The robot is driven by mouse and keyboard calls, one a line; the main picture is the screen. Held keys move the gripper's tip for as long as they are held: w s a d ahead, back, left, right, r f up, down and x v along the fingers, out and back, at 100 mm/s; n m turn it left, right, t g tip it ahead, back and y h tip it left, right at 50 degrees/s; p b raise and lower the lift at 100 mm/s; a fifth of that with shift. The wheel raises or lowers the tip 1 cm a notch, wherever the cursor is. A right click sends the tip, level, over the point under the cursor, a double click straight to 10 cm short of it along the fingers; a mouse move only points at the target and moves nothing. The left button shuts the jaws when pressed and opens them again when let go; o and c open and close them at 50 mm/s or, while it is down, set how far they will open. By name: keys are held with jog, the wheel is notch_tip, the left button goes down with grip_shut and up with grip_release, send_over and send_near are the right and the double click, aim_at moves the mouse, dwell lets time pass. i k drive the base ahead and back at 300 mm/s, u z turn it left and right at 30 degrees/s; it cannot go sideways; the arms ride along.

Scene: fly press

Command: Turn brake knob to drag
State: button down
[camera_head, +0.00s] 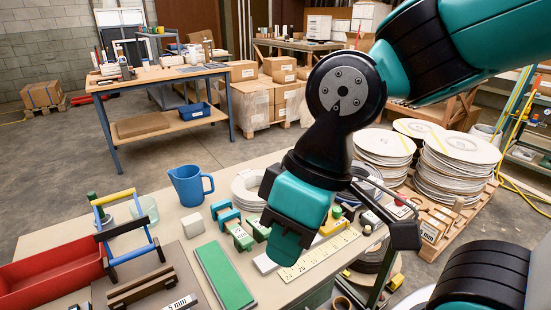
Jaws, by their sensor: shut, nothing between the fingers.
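I cannot pick out the brake knob or any drag marking in this view. My gripper (287,234) hangs at the end of my teal and black arm, over the near workbench (196,265). It is shut and empty, and its fingertips are hard to make out. It is in front of a yellow ruler strip (322,256) and small green blocks, apart from them as far as I can tell. A small green round piece (336,212) shows just right of my wrist; I cannot tell what it is. My arm hides part of the bench behind it.
A blue jug (189,186) stands on the bench. Stacked white discs (460,165) stand on a pallet at right. Open floor lies behind the bench.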

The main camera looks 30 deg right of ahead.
aim_at(397, 202)
jog(key=z, duration=1.1)
